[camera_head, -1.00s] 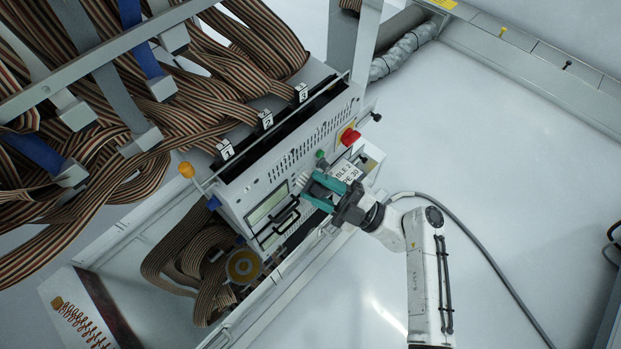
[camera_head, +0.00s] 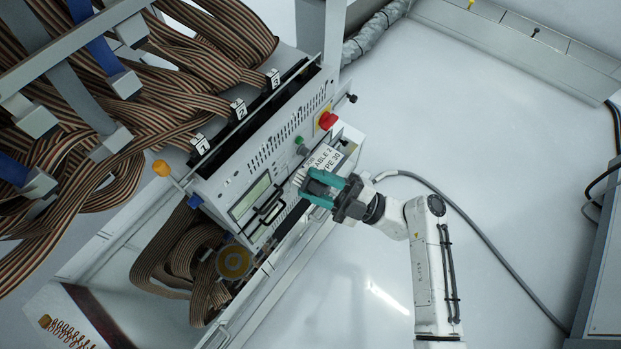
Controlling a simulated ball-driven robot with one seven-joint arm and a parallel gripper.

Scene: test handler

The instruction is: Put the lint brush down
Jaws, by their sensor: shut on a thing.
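My gripper (camera_head: 314,187) has teal fingers and is in front of the test handler's grey front panel (camera_head: 262,168), just below the white label plate. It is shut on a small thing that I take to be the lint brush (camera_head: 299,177). Only a pale, ridged end shows past the fingertips; the rest is hidden between the fingers. I cannot tell whether the brush touches the panel or hangs just in front of it.
A red knob (camera_head: 327,120), a green button (camera_head: 299,140) and black handles (camera_head: 268,207) stick out near my gripper. Striped ribbon cables (camera_head: 190,70) crowd the left. A grey cable (camera_head: 480,243) crosses the clear pale floor (camera_head: 470,130).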

